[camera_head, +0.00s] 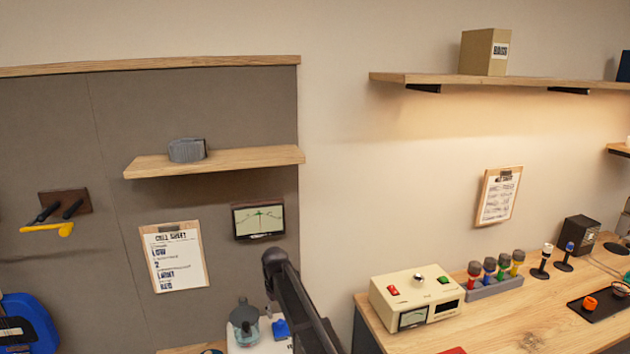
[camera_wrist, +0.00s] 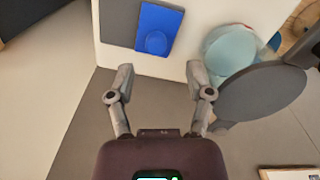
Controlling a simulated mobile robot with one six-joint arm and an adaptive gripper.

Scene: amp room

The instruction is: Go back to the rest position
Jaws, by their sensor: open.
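My gripper (camera_wrist: 160,82) is open in the wrist view, with its two grey fingers apart and nothing between them. Beyond the fingertips, a blue item (camera_wrist: 159,28) lies on a white surface (camera_wrist: 115,53). A teal rounded vessel (camera_wrist: 229,50) stands to the right, with a dark grey disc in front of it. In the head view, part of my dark arm rises at the lower middle, beside the white surface (camera_head: 245,348), the blue item (camera_head: 281,328) and the vessel (camera_head: 244,322). I cannot make out the gripper's fingers there.
A wooden bench (camera_head: 545,318) at the right holds a cream meter box (camera_head: 417,297) and a grey rack (camera_head: 496,288) of colored-band items. A wall shelf (camera_head: 225,162) with a grey roll (camera_head: 186,150) is above left. A blue guitar (camera_head: 28,322) is far left.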

